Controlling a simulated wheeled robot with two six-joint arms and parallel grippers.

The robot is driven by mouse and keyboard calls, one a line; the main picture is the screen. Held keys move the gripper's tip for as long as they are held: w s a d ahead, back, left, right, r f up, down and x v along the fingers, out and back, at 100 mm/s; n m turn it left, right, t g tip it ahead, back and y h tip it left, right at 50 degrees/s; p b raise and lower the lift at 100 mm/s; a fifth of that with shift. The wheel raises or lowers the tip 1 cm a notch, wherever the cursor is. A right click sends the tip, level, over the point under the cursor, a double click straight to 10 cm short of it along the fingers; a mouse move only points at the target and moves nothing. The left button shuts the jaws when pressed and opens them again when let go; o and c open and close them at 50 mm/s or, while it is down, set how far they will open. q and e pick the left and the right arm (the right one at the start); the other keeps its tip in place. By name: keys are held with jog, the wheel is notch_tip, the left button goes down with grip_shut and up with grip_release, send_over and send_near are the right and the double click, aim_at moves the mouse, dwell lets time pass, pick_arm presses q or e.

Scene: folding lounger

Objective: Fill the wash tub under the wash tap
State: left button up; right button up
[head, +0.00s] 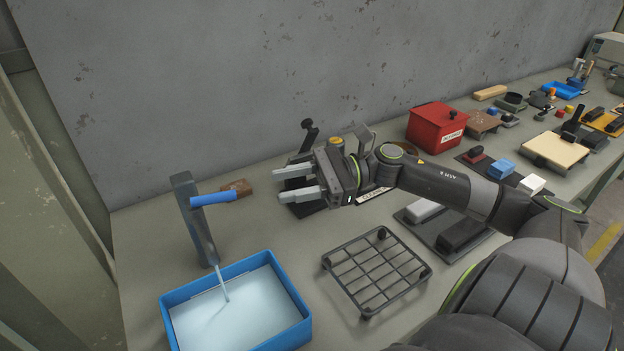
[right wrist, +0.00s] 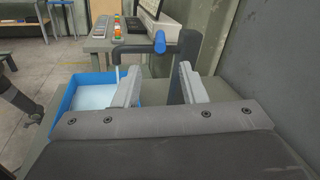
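The blue wash tub (head: 291,286) stands at the front left of the bench, with pale water in it. The wash tap (head: 190,225) is a grey post at the tub's back edge, with a blue lever (head: 212,198) pointing right. A thin stream of water (head: 222,285) runs from it into the tub. In the right wrist view the tap (right wrist: 189,52) and tub (right wrist: 66,107) lie beyond the fingers. My right gripper (head: 298,183) is open and empty, right of the lever and apart from it. My left gripper is not in view.
A black wire rack (head: 377,272) lies right of the tub. A small brown block (head: 238,187) is by the lever's end. A red box (head: 436,125) and several small items fill the bench to the right. A grey wall (head: 200,80) runs behind.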

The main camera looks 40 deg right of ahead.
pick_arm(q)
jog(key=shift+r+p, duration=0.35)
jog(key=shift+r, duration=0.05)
pick_arm(e)
jog(key=shift+v, duration=1.9)
dwell(1.1)
